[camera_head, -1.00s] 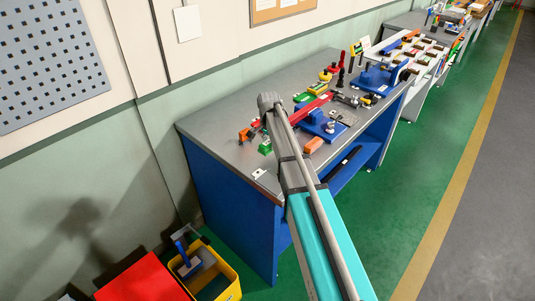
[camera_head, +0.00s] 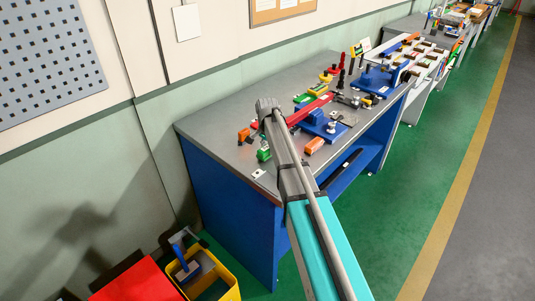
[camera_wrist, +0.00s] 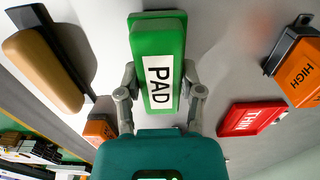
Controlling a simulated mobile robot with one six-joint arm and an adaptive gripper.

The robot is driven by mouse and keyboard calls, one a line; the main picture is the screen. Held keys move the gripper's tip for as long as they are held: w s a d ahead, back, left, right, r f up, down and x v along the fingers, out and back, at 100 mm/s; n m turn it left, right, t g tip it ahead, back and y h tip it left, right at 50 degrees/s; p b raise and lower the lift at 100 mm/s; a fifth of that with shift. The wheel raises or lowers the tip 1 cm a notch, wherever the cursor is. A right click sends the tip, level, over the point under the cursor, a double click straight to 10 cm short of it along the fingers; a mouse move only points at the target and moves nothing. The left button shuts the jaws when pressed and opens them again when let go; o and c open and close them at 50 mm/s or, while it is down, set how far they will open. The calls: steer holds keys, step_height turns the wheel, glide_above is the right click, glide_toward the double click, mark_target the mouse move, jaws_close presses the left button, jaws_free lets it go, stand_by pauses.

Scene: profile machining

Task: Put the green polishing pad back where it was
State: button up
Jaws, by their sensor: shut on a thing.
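The green polishing pad (camera_wrist: 158,32) is a green block with a white label reading PAD. In the wrist view it stands between the two fingers of my gripper (camera_wrist: 161,93), which is shut on it. In the head view a small green block (camera_head: 263,154), likely this pad, shows near the front left of the grey bench top (camera_head: 215,115). My arm covers most of the gripper there. I cannot tell whether the pad touches the bench.
In the wrist view, an orange block marked HIGH (camera_wrist: 298,72) and a red tray marked THIN (camera_wrist: 250,118) are at right. A brown-handled tool (camera_wrist: 42,70) is at left, with a smaller orange block (camera_wrist: 99,129) below it. A yellow bin (camera_head: 232,291) stands on the floor.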

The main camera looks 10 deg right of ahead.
mark_target(267, 147)
steer(key=shift+f, duration=0.45)
steer(key=o, duration=1)
steer(key=shift+r, duration=0.15)
step_height(267, 147, up, 12)
steer(key=p, duration=1.2)
steer(key=shift+s+a, duration=0.1)
stand_by(0.4)
steer(key=s+n, duration=1)
steer(key=s, duration=1.9)
steer(key=shift+n, duration=0.4)
